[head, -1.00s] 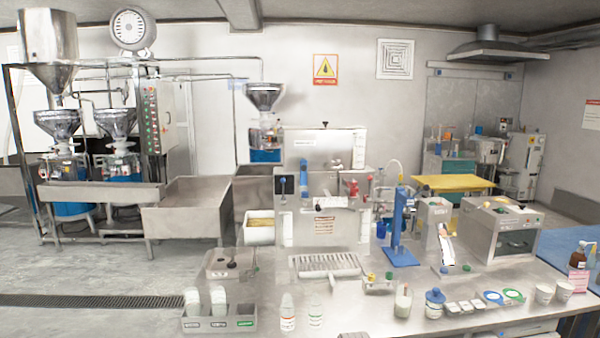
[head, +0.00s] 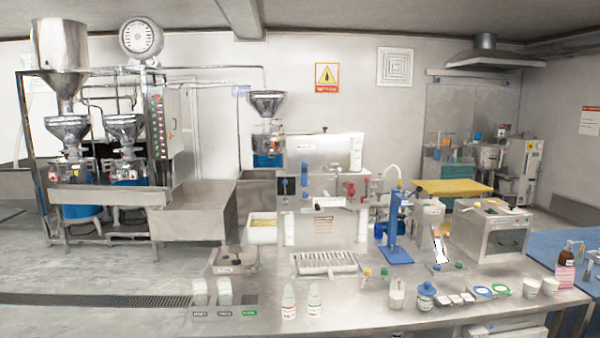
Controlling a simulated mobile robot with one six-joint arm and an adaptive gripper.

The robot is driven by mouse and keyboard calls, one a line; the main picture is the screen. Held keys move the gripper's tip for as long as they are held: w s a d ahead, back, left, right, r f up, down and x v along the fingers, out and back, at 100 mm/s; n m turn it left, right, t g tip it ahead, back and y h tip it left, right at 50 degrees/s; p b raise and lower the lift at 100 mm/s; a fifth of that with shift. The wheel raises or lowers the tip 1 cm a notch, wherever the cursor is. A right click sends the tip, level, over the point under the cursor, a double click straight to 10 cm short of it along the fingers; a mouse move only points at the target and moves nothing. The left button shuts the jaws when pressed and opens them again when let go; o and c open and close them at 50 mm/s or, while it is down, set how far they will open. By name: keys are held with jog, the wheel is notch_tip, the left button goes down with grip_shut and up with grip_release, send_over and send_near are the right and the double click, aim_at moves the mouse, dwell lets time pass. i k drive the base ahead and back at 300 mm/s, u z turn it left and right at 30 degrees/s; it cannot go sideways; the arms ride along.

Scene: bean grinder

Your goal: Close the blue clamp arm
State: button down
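A tall blue stand (head: 393,222) with a flat blue base (head: 396,256) stands upright on the steel counter, right of the grinder machine. It is the largest blue fixture there, but I cannot tell for sure that it is the clamp arm. A small blue knob (head: 284,182) also shows on the left of the steel machine's front (head: 322,229). Whether any clamp is open or closed is too small to tell. My gripper is not in view.
The counter (head: 376,308) holds white bottles (head: 289,302), a blue-lidded jar (head: 426,296), white cups (head: 531,288) and a slotted tray (head: 325,263). A steel oven-like box (head: 490,232) stands at right. Open grey floor (head: 95,270) lies at left.

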aim_at(304, 165)
jog(key=u, duration=0.25)
jog(key=i, duration=1.15)
jog(key=z, duration=0.25)
